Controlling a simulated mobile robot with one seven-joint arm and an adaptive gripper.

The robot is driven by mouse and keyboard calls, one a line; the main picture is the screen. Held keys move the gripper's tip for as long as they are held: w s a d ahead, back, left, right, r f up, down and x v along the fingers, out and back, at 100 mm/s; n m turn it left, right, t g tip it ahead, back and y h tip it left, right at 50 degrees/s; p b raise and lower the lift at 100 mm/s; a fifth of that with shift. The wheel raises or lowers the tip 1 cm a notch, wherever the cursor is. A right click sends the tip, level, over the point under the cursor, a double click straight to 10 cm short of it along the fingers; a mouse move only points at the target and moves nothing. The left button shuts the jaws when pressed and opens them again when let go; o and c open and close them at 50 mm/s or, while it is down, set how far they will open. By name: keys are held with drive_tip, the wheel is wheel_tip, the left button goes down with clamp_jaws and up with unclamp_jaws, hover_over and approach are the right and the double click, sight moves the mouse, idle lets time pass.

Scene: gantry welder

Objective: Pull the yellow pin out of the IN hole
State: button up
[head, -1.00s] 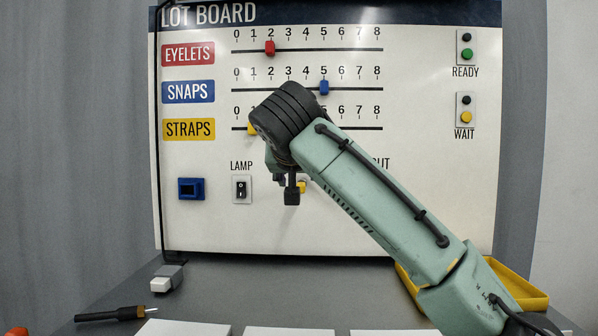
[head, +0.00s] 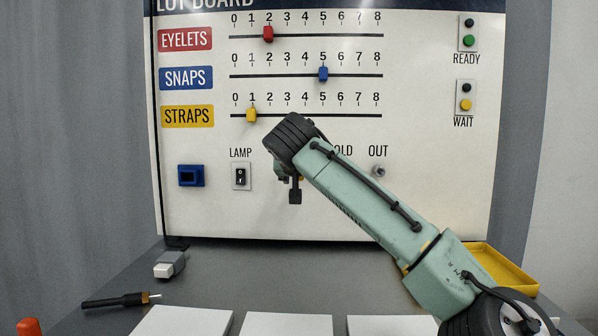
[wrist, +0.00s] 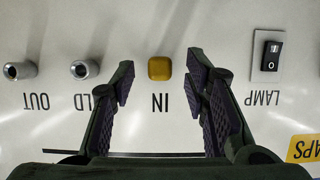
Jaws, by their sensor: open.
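The yellow pin (wrist: 159,68) shows as a rounded yellow square head on the white board, by the label IN, which appears upside down in the wrist view. My gripper (wrist: 161,80) is open, with one finger on each side of the pin head and a visible gap to both. I cannot tell how far the fingertips are from the board. In the head view my gripper (head: 295,190) is in front of the board, right of the lamp switch. It and my arm hide the IN label and nearly all of the pin there.
The OUT hole (wrist: 20,70) and the HOLD hole (wrist: 84,68) look empty, beside the pin. The lamp switch (wrist: 271,56) sits on the other side. Sliders, including a yellow one (head: 251,115), are above. A yellow tray (head: 503,268) stands at right.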

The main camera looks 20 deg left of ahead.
clamp_jaws()
idle(0.4)
drive_tip(key=shift+s, duration=0.2)
drive_tip(key=shift+s+d+b, duration=0.25)
drive_tip(key=shift+s+b, duration=0.35)
drive_tip(key=shift+s, duration=0.25)
drive_tip(key=shift+s+d+b, duration=0.3)
drive_tip(key=shift+s+b, duration=0.25)
drive_tip(key=shift+s, duration=0.35)
drive_tip(key=shift+s+d+b, duration=0.25)
drive_tip(key=shift+s+b, duration=0.35)
drive_tip(key=shift+s, duration=0.25)
drive_tip(key=shift+s, duration=0.1)
